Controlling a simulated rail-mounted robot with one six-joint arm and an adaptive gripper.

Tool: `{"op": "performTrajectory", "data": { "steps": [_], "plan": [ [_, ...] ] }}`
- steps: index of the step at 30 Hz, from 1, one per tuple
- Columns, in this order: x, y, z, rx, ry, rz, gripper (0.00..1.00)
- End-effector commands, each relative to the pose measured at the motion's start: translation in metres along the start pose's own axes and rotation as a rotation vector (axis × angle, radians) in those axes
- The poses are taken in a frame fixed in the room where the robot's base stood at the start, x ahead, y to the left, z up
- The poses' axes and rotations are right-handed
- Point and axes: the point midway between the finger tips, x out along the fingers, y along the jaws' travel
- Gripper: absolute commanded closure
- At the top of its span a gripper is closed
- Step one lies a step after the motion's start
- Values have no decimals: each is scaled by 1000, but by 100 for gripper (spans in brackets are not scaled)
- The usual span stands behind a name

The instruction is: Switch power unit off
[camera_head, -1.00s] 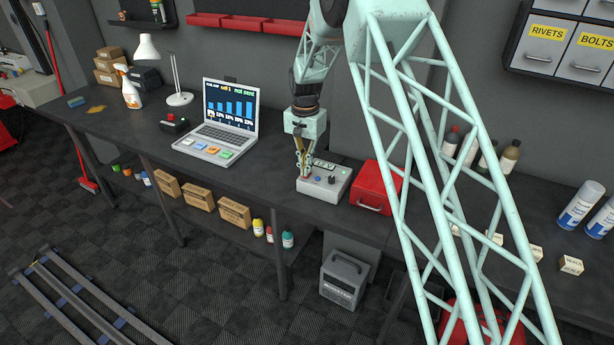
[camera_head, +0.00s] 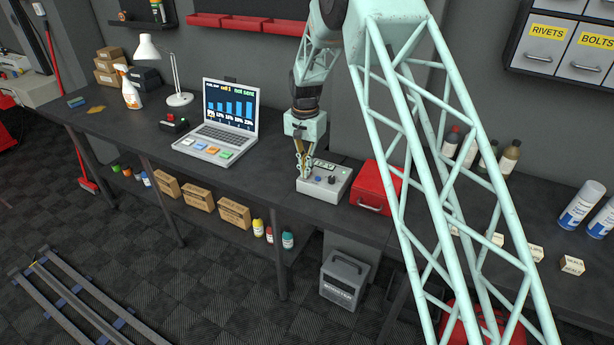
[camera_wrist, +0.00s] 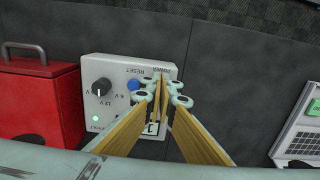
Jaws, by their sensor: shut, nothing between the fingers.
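The power unit (camera_head: 324,181) is a light grey box on the workbench, left of a red box. In the wrist view its panel (camera_wrist: 117,75) appears upside down, with a black knob (camera_wrist: 102,88), a blue reset button (camera_wrist: 134,85), a lit green lamp (camera_wrist: 95,119) and a POWER label (camera_wrist: 161,69). My gripper (camera_wrist: 158,88) is shut and empty, pointing down with its tips at the POWER end of the panel. The fingers hide the power switch, so its position and any contact cannot be told. My gripper also shows in the head view (camera_head: 305,176).
The red box (camera_head: 376,187) stands close to the right of the unit. An open laptop (camera_head: 221,122) stands to the left, with bare bench between. A lamp (camera_head: 166,72) and a spray bottle (camera_head: 130,92) are farther left.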

Motion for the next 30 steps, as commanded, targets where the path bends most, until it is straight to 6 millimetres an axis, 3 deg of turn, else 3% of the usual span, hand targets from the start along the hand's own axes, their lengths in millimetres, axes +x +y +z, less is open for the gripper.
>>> {"op": "performTrajectory", "data": {
  "steps": [19,30],
  "plan": [
    [5,0,0,0,-1,1,100],
    [-11,0,0,0,1,-1,100]
  ]
}}
